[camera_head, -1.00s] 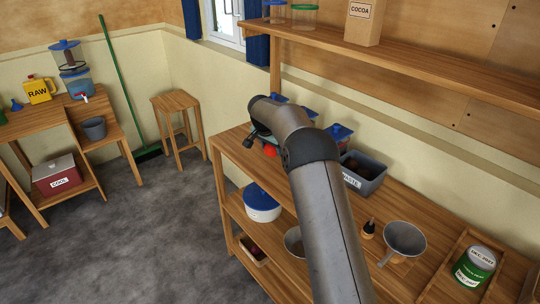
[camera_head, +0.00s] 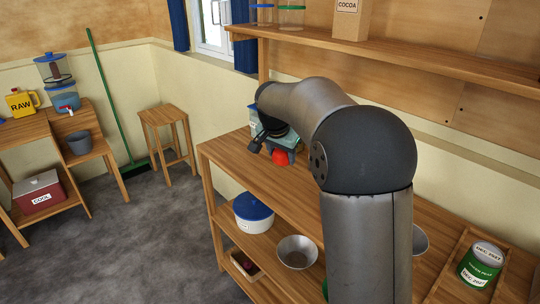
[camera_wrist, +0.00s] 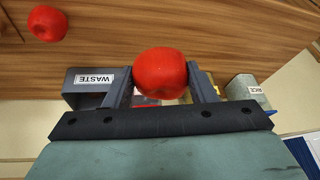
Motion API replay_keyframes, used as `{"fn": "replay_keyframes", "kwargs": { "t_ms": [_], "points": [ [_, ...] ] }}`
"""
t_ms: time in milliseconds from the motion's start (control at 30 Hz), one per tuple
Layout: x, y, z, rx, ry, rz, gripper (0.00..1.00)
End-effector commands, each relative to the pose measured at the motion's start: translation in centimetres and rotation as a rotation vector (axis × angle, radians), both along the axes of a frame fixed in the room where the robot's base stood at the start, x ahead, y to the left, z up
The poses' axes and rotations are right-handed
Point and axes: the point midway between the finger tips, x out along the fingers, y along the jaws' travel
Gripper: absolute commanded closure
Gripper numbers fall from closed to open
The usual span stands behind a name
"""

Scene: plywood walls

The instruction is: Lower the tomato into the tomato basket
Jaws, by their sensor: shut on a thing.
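A red tomato (camera_wrist: 160,73) sits between the two fingers of my gripper (camera_wrist: 160,80) in the wrist view. The gripper is shut on it. A second red tomato (camera_wrist: 47,23) is on the wooden surface at the upper left of that view, apart from the gripper. In the head view a red tomato (camera_head: 281,157) shows just below my gripper's dark end, over the rack's top board; I cannot tell which tomato it is. I cannot make out a tomato basket for certain; my arm hides much of the top board.
A grey bin labelled WASTE (camera_wrist: 88,80) is just behind the left finger. On the lower shelf are a blue-lidded pot (camera_head: 254,213), a metal bowl (camera_head: 297,252) and a small wooden box (camera_head: 246,265). A green can (camera_head: 481,264) stands right.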

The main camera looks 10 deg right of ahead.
Motion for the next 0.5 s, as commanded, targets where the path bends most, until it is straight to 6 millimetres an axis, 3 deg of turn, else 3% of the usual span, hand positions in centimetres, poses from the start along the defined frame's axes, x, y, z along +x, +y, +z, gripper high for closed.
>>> {"fn": "replay_keyframes", "kwargs": {
  "t_ms": [500],
  "points": [
    [-7.7,-7.2,1.1,0.0,-0.002,-0.004,0.58]
  ]
}}
